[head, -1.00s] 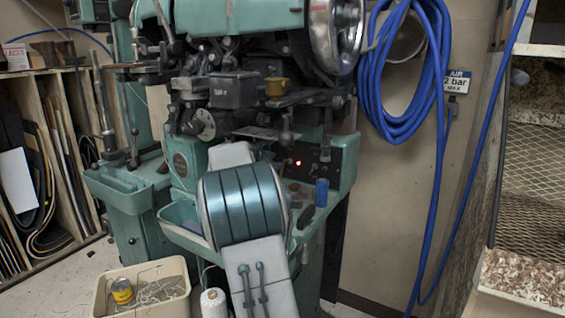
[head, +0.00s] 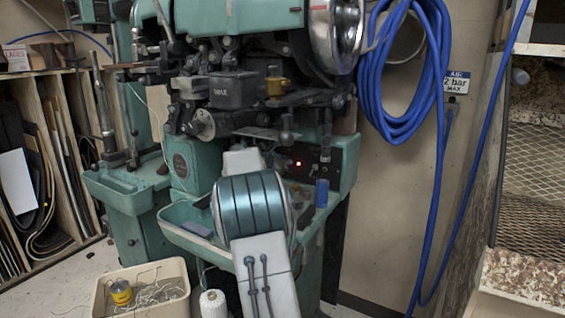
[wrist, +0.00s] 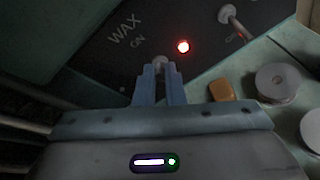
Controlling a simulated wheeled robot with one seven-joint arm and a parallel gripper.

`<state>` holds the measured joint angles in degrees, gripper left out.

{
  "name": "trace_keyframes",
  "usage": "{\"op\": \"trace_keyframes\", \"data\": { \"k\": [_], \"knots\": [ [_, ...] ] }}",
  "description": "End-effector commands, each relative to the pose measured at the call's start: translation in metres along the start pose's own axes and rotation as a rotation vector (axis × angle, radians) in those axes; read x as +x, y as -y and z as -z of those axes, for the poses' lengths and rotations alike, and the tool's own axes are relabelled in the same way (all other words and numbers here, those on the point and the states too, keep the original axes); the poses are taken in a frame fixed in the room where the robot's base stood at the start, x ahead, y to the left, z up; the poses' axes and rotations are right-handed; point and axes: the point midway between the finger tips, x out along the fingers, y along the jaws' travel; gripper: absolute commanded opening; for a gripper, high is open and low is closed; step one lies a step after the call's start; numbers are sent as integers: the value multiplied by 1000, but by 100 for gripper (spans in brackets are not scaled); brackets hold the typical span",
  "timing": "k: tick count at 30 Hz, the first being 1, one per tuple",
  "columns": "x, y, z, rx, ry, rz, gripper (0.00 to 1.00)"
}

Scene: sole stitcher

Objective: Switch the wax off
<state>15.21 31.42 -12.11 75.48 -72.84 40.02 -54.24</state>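The dark wax panel shows in the wrist view (wrist: 95,45), with the words WAX and ON and a lit red lamp (wrist: 183,46). A toggle lever with a round tip (wrist: 228,14) is at the upper right, by a partly readable label.
The green stitching machine (head: 265,18) surrounds the panel. An orange block (wrist: 221,90) and pale round spools (wrist: 278,82) lie close right of my gripper. A blue cylinder (head: 322,192) stands on the machine's tray. Blue hose (head: 385,90) hangs at the right.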

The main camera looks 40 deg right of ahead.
Motion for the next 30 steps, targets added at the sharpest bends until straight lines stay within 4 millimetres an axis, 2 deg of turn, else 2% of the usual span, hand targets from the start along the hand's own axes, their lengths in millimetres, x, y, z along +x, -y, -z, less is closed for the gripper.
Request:
{"op": "trace_keyframes", "data": {
  "k": [30],
  "knots": [
    [4, 11, 17, 9, 232, -156, 0]
  ]
}}
